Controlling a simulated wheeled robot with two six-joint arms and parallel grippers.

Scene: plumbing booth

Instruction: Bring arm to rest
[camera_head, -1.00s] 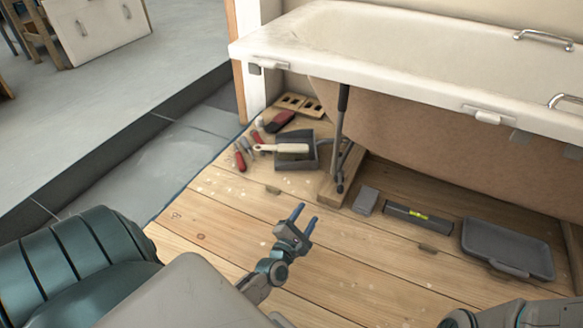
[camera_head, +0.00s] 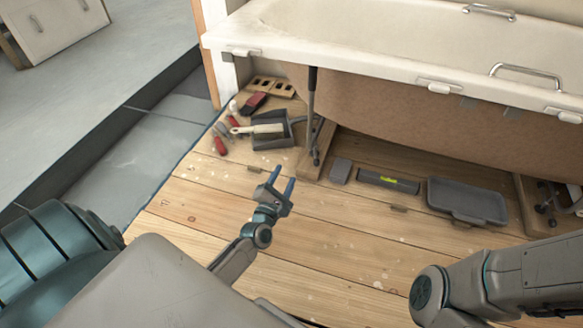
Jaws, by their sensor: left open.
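My left gripper (camera_head: 281,186) is open and empty above the bare plank floor. Its two blue fingers are apart and point away from me, toward the bathtub. My right arm (camera_head: 480,290) comes in at the lower right. Its gripper cannot be made out.
A white bathtub (camera_head: 380,60) spans the back. Beneath it lie a dustpan (camera_head: 270,143) with a brush (camera_head: 257,129), red-handled tools (camera_head: 220,145), a wooden foot (camera_head: 318,152), a grey block (camera_head: 341,170), a spirit level (camera_head: 388,182) and a grey tray (camera_head: 467,201). The planks (camera_head: 330,240) in front are clear.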

